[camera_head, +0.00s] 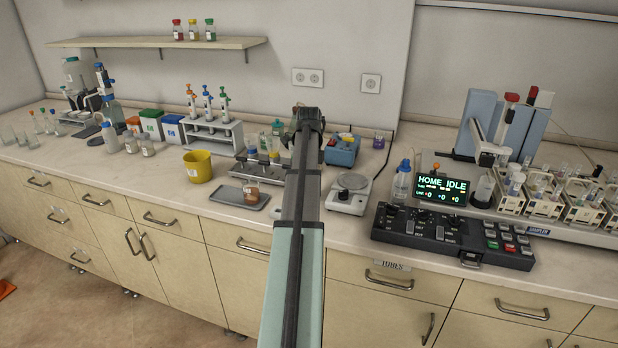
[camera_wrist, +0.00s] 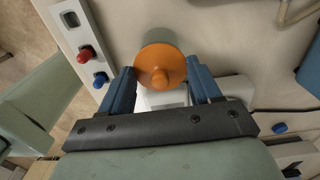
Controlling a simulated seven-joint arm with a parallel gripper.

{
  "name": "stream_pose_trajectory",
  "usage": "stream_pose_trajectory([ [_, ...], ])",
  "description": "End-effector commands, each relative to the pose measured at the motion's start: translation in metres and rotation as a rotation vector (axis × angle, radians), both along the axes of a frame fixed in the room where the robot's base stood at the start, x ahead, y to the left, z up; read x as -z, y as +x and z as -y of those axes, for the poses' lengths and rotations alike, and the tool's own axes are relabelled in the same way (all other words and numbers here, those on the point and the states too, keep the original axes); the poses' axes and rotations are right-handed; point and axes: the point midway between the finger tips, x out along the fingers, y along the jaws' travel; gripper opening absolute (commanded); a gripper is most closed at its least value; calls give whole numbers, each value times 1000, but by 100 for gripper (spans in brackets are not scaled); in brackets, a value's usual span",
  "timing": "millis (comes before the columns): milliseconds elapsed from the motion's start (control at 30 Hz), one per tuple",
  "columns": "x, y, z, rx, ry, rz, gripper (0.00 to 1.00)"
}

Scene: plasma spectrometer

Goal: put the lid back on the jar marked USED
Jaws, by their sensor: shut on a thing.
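In the wrist view, an orange lid (camera_wrist: 160,66) with a round knob sits between the two blue fingers of my gripper (camera_wrist: 161,72), which is shut on it. A grey-green round shape (camera_wrist: 160,37) shows just beyond the lid; I cannot tell whether it touches the lid. In the head view, my gripper (camera_head: 309,112) is above the back of the counter, and my arm hides the lid.
A yellow bucket (camera_head: 198,168) stands left of the tray. A white balance (camera_head: 349,190) and a blue box (camera_head: 342,151) stand right of my arm. A black control panel (camera_head: 455,235) lies farther right. A pipette rack (camera_head: 212,132) stands at the back left.

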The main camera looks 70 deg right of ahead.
Motion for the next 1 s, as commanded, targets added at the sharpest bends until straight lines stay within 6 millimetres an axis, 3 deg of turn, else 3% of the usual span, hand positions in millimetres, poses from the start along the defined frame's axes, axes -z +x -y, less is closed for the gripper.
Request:
stream_pose_trajectory([
  [333,0,0,0,0,0,0,93],
  [500,0,0,0,0,0,0,93],
  [600,0,0,0,0,0,0,100],
  [1000,-4,0,0,0,-1,0,100],
])
